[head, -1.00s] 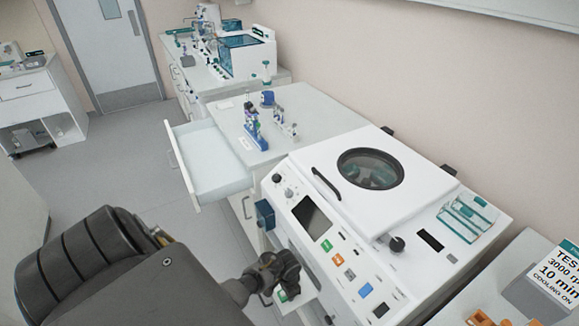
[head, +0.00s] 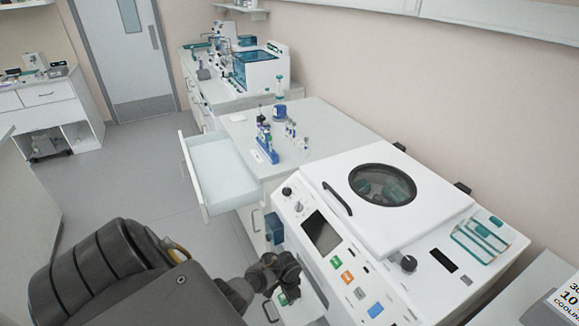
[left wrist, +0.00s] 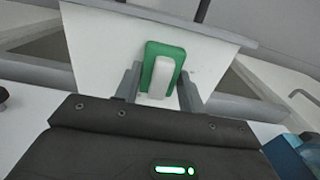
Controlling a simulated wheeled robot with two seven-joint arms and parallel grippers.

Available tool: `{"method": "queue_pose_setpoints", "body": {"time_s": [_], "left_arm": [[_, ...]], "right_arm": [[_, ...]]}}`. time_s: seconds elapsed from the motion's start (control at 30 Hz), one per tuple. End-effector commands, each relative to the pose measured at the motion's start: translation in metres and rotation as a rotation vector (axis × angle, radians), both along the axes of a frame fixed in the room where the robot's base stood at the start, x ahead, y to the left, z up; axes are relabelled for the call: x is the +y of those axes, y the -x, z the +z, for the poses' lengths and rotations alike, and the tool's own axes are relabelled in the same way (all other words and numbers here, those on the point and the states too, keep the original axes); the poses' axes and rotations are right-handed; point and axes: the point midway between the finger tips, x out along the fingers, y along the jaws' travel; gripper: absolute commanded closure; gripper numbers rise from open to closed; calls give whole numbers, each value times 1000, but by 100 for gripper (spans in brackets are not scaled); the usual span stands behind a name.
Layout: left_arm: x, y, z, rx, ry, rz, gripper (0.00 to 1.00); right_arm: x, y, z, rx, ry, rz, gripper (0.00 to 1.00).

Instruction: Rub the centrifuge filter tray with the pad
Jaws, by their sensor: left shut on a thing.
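The centrifuge (head: 330,195) is a white machine with a round window in its lid. Its white filter tray (head: 311,302) sticks out low at the front, and its white surface fills the upper middle of the left wrist view (left wrist: 95,45). The pad is green with a white grip (left wrist: 161,72); a bit of its green shows in the head view (head: 284,299). My left gripper (left wrist: 160,90) is shut on the pad's grip, and the pad appears to be against the tray. In the head view my gripper (head: 283,287) partly hides pad and tray. My right gripper is out of view.
An open, empty drawer (head: 220,172) juts out left of the centrifuge. The bench (head: 325,125) behind it holds a blue tube rack (head: 266,145) and small bottles. A teal rack (head: 484,238) lies on the centrifuge's right. Floor is free on the left.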

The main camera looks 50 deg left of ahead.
Motion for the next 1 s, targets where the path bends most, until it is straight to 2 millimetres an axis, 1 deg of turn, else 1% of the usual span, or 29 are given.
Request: {"method": "queue_pose_setpoints", "body": {"time_s": [0.1,0.2,0.57,0.9,1.0], "left_arm": [[13,-2,-2,3,-2,3,78],[20,-5,-1,2,-2,2,78],[28,-8,0,1,0,1,78],[56,-17,2,0,-1,2,78],[60,-18,3,0,-1,1,78]], "right_arm": [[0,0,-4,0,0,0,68],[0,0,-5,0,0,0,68],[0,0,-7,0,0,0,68],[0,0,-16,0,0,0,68],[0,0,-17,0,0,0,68]]}}
